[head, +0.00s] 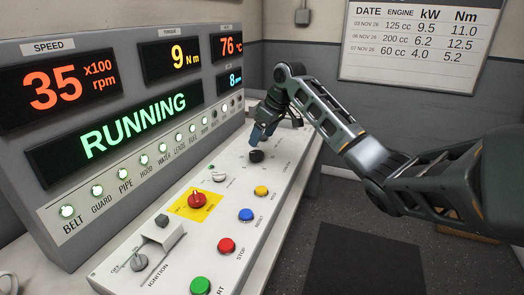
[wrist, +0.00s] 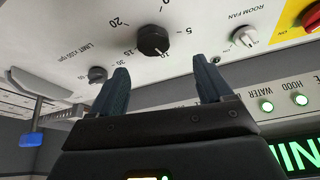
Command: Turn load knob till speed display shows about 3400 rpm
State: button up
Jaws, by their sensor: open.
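The speed display (head: 56,88) reads 35 x100 rpm in orange digits. A large black knob (wrist: 153,40) with a scale of 5, 10, 15 and 20 around it is probably the load knob; its name is not readable. It also shows on the sloped panel in the head view (head: 256,156). My gripper (head: 262,133) is open just above and beyond this knob in the head view. In the wrist view, its two blue-grey fingers (wrist: 161,78) are spread apart, with the knob ahead between their lines and not gripped.
A small black limit knob (wrist: 97,74) and a white room fan knob (wrist: 245,37) flank the large knob. A red switch on a yellow plate (head: 197,200) and several coloured buttons, including blue (head: 246,214), are nearer. The status display (head: 115,135) reads RUNNING; torque (head: 186,57) reads 9 Nm.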

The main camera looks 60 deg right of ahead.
aim_at(257, 153)
jog(key=shift+s+d+x, duration=0.15)
jog(key=shift+x, duration=1.1)
jog(key=shift+s+d+x, duration=0.1)
jog(key=shift+d+x, duration=0.05)
jog(key=shift+x, duration=1.05)
jog(key=shift+s+d+x, duration=0.15)
jog(key=shift+x, duration=1.1)
jog(key=shift+f, duration=0.15)
jog(key=c, duration=1)
jog(key=p, duration=0.1)
jog(key=m+p, duration=0.1)
jog(key=p, duration=0.1)
jog(key=shift+w+a+r, duration=0.2)
jog(key=shift+r, duration=0.2)
jog(key=shift+f+m+h+p, duration=0.15)
jog(key=shift+m+h+p, duration=0.45)
jog(key=shift+m+p, duration=0.4)
jog(key=shift+s+f, duration=0.1)
jog(key=shift+f, duration=0.1)
